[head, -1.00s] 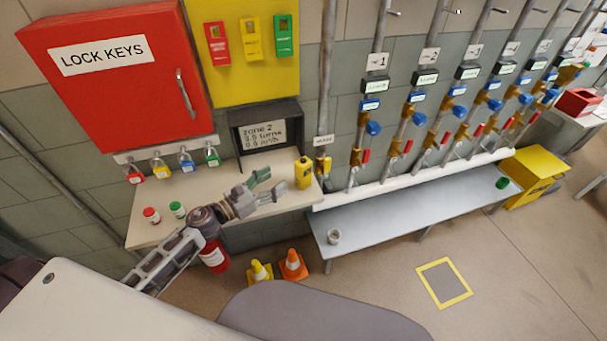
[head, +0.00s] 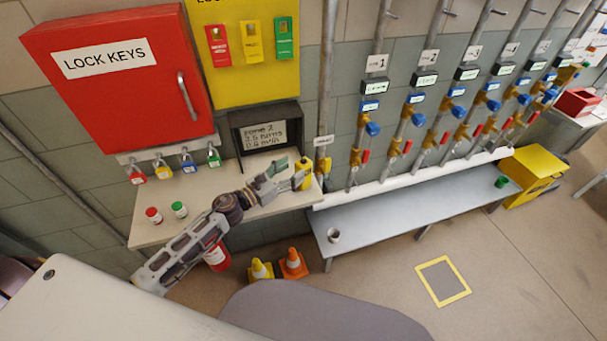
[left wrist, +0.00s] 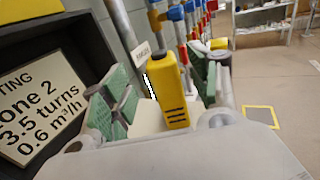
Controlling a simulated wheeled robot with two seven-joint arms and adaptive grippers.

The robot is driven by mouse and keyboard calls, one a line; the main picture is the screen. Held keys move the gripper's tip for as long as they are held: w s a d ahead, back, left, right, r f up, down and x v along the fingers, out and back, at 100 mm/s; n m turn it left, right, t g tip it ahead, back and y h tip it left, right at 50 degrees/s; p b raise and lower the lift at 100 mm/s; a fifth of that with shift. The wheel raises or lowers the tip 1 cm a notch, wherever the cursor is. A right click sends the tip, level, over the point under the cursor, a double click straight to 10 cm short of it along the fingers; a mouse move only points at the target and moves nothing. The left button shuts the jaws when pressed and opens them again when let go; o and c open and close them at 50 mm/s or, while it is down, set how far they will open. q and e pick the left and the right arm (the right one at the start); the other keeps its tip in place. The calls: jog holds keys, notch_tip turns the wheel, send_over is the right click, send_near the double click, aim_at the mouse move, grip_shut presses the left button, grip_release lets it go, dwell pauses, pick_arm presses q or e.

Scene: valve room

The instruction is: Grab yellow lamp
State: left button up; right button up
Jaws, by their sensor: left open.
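The yellow lamp (head: 303,174) stands upright at the right end of the beige shelf under the display. In the left wrist view the yellow lamp (left wrist: 171,92) shows between the open fingers, with dark slots low on its front. My left gripper (head: 288,172) is open around or just in front of the lamp; its green-padded fingers (left wrist: 155,95) are on either side of it in the wrist view. I cannot tell whether they touch it. My right gripper is not in view.
The beige shelf (head: 190,228) also holds a red and a green small jar (head: 179,209). The dark-framed display (head: 263,134) stands behind the gripper. A pipe (head: 326,90) rises just right of the lamp. A grey bench (head: 400,215) with a cup (head: 333,236) lies to the right.

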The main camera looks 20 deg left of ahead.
aim_at(298, 167)
pick_arm(q)
jog(key=shift+w+d, duration=0.1)
jog(key=shift+w, duration=0.05)
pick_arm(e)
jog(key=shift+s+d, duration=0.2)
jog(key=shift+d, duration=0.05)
pick_arm(q)
jog(key=shift+w+d, duration=0.1)
jog(key=shift+w, duration=0.05)
jog(key=shift+w+d, duration=0.25)
jog(key=shift+w, duration=0.05)
jog(key=shift+w+d+p, duration=0.15)
jog(key=shift+w+p, duration=0.15)
jog(key=shift+p, duration=0.05)
jog(key=shift+w+d, duration=0.4)
jog(key=shift+w, duration=0.15)
jog(key=shift+p+x, duration=0.4)
jog(key=shift+x, duration=0.45)
jog(key=shift+w+d, duration=0.1)
jog(key=shift+w, duration=0.1)
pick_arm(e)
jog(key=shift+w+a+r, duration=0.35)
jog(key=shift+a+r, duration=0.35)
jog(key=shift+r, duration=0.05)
